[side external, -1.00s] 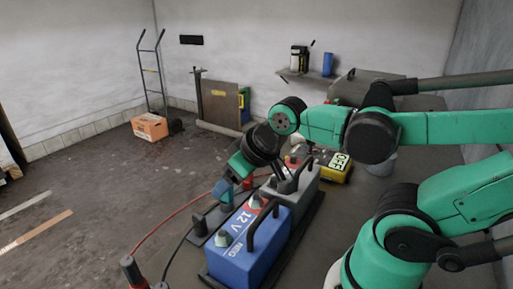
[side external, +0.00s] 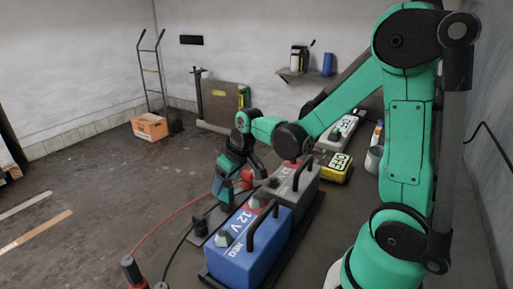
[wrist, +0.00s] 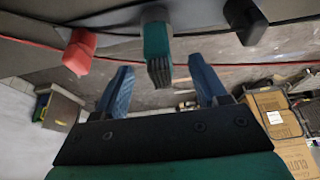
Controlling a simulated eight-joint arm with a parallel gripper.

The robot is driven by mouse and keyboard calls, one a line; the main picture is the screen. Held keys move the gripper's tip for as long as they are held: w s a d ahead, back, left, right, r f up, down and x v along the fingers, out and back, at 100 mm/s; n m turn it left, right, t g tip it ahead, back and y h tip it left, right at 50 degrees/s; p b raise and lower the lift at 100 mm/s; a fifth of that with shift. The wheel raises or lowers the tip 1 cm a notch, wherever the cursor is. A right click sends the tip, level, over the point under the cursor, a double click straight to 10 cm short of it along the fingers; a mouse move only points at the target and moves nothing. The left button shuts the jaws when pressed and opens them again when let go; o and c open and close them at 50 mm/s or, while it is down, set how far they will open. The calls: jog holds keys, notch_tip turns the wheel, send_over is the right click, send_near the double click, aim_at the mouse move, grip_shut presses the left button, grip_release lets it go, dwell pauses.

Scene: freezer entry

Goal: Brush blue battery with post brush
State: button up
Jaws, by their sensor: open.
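The blue battery (side external: 243,258), marked 12 V, stands upright at the front, with a black handle and pale-capped posts on top. My gripper (side external: 222,192) is beside it, on its left and towards the back, pointing down. In the wrist view my gripper (wrist: 160,75) has its blue fingers spread, with nothing clamped between them. A teal, dark-ended ribbed tool (wrist: 157,50), apparently the post brush, shows in line with the gap, around or just beyond the fingertips. The exact distance is unclear. In the side view my gripper hides most of this tool.
A grey battery (side external: 302,190) stands right behind the blue one. A red clamp (side external: 247,180) and black clamp (side external: 200,226) are close to my gripper, with red and black cables running forward. A yellow device (side external: 333,167) is farther back. Open floor lies left.

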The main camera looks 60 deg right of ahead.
aim_at(226, 198)
jog(key=shift+x, duration=1.6)
grip_shut()
